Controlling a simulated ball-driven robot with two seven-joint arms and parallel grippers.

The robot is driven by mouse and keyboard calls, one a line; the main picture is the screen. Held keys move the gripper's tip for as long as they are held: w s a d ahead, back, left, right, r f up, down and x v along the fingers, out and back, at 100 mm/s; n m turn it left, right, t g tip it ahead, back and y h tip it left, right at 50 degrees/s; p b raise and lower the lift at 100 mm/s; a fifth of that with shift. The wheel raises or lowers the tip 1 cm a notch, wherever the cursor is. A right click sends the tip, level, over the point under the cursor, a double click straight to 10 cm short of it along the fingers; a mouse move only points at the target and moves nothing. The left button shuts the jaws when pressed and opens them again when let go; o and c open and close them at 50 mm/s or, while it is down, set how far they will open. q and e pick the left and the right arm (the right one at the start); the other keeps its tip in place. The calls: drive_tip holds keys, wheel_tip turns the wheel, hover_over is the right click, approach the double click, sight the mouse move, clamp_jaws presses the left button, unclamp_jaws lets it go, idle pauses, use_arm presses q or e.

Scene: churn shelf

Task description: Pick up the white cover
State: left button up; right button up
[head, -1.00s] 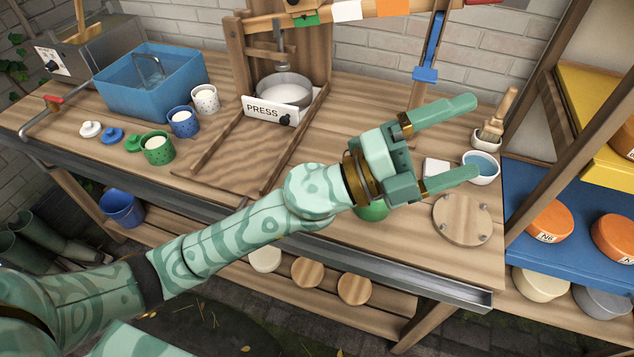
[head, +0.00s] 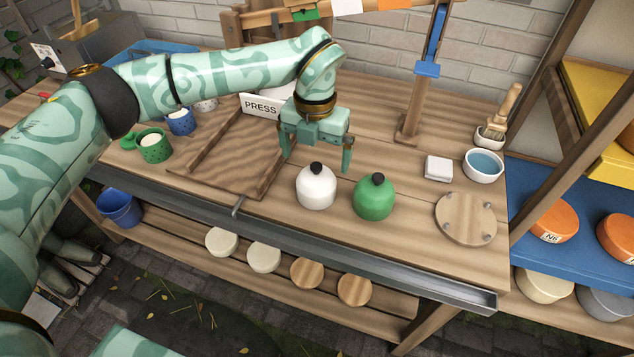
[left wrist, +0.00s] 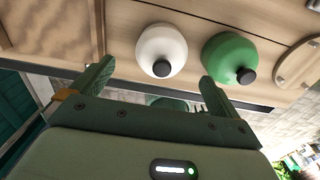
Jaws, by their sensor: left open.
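The white cover (head: 316,190), a dome with a black knob, stands upright on the bench between the press board and a green cover (head: 374,199) of the same shape. In the left wrist view the white cover (left wrist: 162,45) lies ahead between the two fingers, with the green cover (left wrist: 232,54) to its right. My left gripper (head: 317,160) is open and empty, fingers pointing down, above and just behind the white cover. Its spread fingers (left wrist: 156,74) show apart in the left wrist view and seem not to touch the cover. My right gripper is out of view.
A white block (head: 438,168), a blue-filled bowl (head: 482,166) and a round wooden board (head: 466,218) are to the right. The press sign (head: 260,106) and cups, including a green one (head: 155,147), are to the left. A metal gutter (head: 400,270) runs along the front edge.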

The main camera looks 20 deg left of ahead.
sight(316, 165)
use_arm(q)
wheel_tip(316, 165, down, 3)
drive_tip(key=shift+f, duration=0.2)
wheel_tip(316, 165, down, 5)
drive_tip(key=shift+d+f+b, duration=0.1)
drive_tip(key=shift+d+b, duration=0.05)
drive_tip(key=shift+b, duration=1.05)
drive_tip(key=shift+c, duration=1.2)
drive_tip(key=c, duration=0.8)
